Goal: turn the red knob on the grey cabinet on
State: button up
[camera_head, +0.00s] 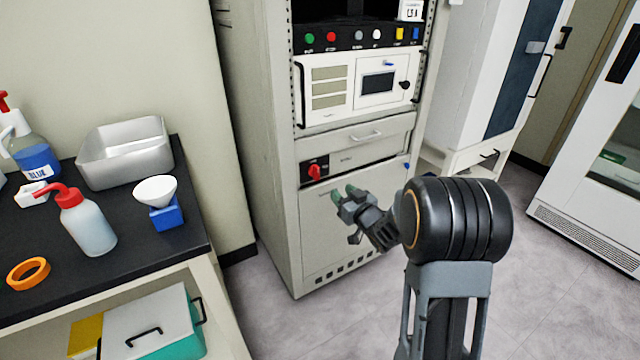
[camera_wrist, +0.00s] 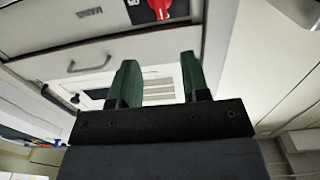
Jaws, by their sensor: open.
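The red knob (camera_head: 314,172) sits on a small black plate at the left of the grey cabinet's (camera_head: 279,180) front, below a drawer. In the wrist view, the red knob (camera_wrist: 160,8) is at the top edge, partly cut off, and the cabinet front appears upside down. I cannot tell its on or off setting. My gripper (camera_head: 347,196) is in front of the cabinet, to the right of the knob and a little lower in the head view. In the wrist view, my gripper (camera_wrist: 158,76) shows two green fingers spread apart with nothing between them. It is not touching the knob.
A drawer with a handle (camera_head: 367,136) is above the knob. Higher up are a panel with a small screen (camera_head: 378,83) and a row of coloured buttons. A black bench (camera_head: 110,262) with bottles stands at left. Clear floor (camera_head: 545,290) lies at right.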

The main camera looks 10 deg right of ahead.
aim_at(318, 171)
jog(key=b+x, duration=0.2)
jog(key=x, duration=1.1)
jog(key=shift+w+a, duration=0.2)
jog(key=shift+w, duration=0.05)
jog(key=shift+c, duration=0.2)
